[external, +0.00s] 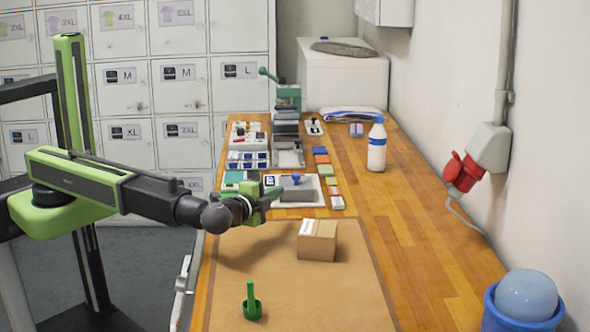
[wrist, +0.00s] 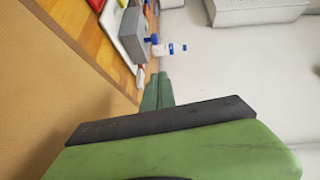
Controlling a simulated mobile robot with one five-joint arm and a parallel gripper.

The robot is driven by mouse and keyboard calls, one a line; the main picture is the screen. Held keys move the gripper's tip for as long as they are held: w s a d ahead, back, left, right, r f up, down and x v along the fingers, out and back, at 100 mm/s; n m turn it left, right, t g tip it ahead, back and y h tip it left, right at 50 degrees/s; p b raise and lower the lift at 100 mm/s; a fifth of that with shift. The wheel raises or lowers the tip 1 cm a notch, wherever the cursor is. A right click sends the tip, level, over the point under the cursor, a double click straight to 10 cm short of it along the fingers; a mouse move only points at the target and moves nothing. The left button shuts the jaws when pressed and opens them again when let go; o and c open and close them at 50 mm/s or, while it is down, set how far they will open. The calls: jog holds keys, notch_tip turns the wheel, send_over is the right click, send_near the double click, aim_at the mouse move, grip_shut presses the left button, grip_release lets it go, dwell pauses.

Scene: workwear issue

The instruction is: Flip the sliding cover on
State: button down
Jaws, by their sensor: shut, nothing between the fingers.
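My gripper (external: 272,195) is shut and empty. It is above the near edge of the white tray that holds a grey block with a blue-handled piece. Its green fingertips (wrist: 158,88) show together in the wrist view, pointing toward the grey block (wrist: 132,34). I cannot tell for sure which thing is the sliding cover. A small white plate with a dark part (external: 314,128) lies farther back on the bench, beyond my gripper; it is too small to tell how its part is set.
The white tray (external: 314,201) lies beside a row of coloured blocks (external: 322,159). A cardboard box (external: 317,240) and a green stand-like piece (external: 251,303) are on the tan mat (external: 340,300). A white bottle (external: 376,150) stands farther back.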

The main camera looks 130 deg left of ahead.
jog(key=a, duration=0.3)
jog(key=s+a+b, duration=0.1)
jog(key=a, duration=0.3)
jog(key=a+f, duration=0.1)
jog(key=a, duration=0.2)
jog(key=shift+s+a+f, duration=0.1)
jog(key=shift+s+a, duration=0.05)
jog(key=shift+s, duration=0.2)
jog(key=shift+s+a+f+b, duration=0.15)
jog(key=shift+s+a, duration=0.15)
jog(key=shift+s, duration=0.3)
jog(key=shift+s+a+f+b, duration=0.15)
jog(key=shift+s+a, duration=0.15)
jog(key=shift+s, duration=0.25)
jog(key=shift+s+a, duration=0.3)
jog(key=shift+s, duration=0.1)
jog(key=s+a, duration=0.8)
jog(key=shift+s+a+r, duration=0.1)
jog(key=shift+s+a, duration=0.15)
jog(key=shift+s, duration=0.05)
